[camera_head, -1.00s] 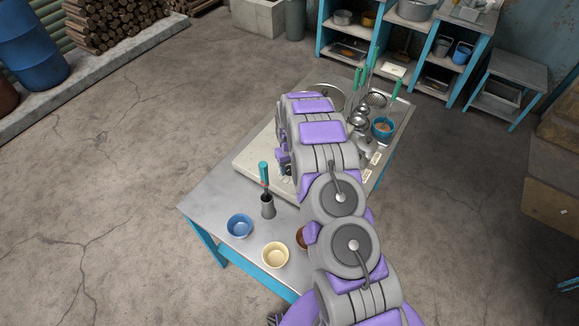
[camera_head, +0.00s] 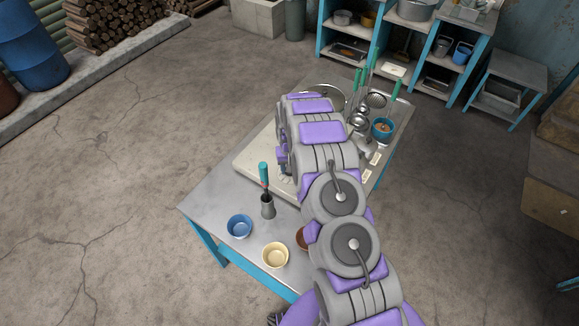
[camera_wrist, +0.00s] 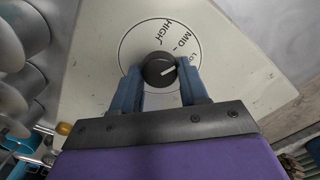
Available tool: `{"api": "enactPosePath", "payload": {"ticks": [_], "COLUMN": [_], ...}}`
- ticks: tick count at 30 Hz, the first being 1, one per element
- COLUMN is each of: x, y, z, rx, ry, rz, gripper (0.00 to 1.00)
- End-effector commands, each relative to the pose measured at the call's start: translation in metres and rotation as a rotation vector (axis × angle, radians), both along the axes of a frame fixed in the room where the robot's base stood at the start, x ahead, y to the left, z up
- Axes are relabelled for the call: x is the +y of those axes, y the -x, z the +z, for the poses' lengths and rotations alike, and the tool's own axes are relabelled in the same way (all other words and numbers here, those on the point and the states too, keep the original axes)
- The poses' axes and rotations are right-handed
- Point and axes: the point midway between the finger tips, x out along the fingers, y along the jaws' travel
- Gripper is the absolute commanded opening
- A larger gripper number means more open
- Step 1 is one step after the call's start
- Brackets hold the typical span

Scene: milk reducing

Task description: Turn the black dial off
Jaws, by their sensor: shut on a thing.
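The black dial (camera_wrist: 158,70) sits on the pale stove panel (camera_wrist: 90,65), inside a printed ring with the marks HIGH, MID and a partly hidden low mark. Its white pointer line is tilted toward the right, just below the low mark. My gripper (camera_wrist: 160,82) is shut on the dial, with one blue-grey finger on each side of it. The lower part of the ring is hidden by my gripper. In the head view the dial is hidden behind my arm, and the stove (camera_head: 258,160) shows at its left.
On the table (camera_head: 205,205) stand a blue bowl (camera_head: 240,226), a cream bowl (camera_head: 275,255), a partly hidden brown bowl (camera_head: 302,238) and a grey holder (camera_head: 268,208) with a teal-handled tool. Ladles and a blue cup (camera_head: 382,131) are right of my arm.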

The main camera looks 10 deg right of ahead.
Motion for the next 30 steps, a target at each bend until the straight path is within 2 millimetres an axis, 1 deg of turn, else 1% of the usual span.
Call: {"api": "enactPosePath", "payload": {"ticks": [21,30], "x": [0.0008,0.0008], "y": [0.0001,-0.0006], "z": [0.0004,0.0008], "rx": [0.001,0.000], "ry": [0.001,0.000], "rz": [-0.676,-0.935], "gripper": [0.13,0.13]}}
